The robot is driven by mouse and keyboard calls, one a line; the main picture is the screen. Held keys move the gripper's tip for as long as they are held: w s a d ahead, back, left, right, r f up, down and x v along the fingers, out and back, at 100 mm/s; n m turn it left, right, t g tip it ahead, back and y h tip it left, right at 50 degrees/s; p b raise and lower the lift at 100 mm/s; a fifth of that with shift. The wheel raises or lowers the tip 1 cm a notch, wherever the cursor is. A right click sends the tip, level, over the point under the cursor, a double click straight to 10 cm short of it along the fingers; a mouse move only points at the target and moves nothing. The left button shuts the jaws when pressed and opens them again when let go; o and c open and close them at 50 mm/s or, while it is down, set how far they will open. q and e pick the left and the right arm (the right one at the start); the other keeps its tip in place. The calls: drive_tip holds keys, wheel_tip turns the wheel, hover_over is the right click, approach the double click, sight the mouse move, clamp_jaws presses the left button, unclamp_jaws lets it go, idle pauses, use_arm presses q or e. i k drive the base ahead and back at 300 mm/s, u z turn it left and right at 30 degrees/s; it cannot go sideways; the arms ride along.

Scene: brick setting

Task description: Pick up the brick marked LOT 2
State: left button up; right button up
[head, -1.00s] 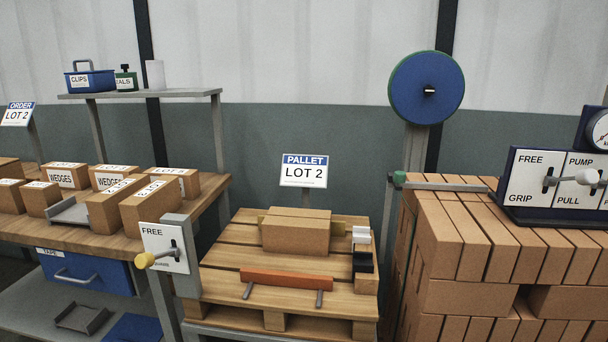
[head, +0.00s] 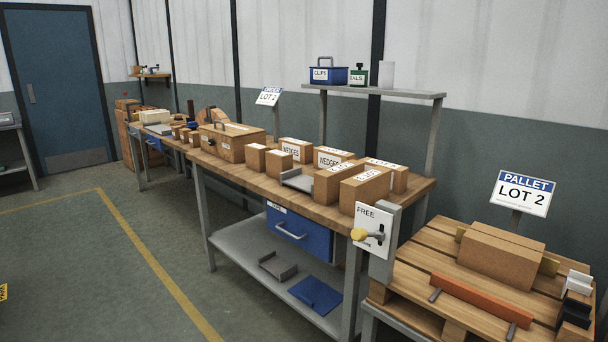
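Several tan bricks with white labels stand on the wooden workbench (head: 222,178). Among them are a front brick (head: 365,191), one beside it (head: 333,182), and smaller ones at the left (head: 278,163). Their top labels are too small to read surely, so I cannot tell which brick is marked LOT 2. Two boxes behind read WEDGES (head: 296,152). An order sign (head: 268,96) behind the bench reads LOT 2. A pallet sign (head: 522,193) also reads LOT 2, above a pallet (head: 420,258) bearing a plain tan block (head: 501,255). Neither of my grippers is in view.
A FREE panel with a yellow-knobbed lever (head: 369,235) stands at the bench's right end. A wooden case (head: 232,142) sits farther left. An orange bar (head: 482,299) lies on the pallet's front. A shelf (head: 385,91) stands behind. Open floor (head: 90,270) lies left.

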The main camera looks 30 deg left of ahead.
sight(327, 181)
drive_tip(key=u, duration=4.05)
drive_tip(key=i, duration=0.15)
drive_tip(key=z, duration=2.45)
drive_tip(key=i, duration=1.35)
drive_tip(key=z, duration=0.85)
drive_tip(key=i, duration=0.85)
drive_tip(key=z, duration=0.6)
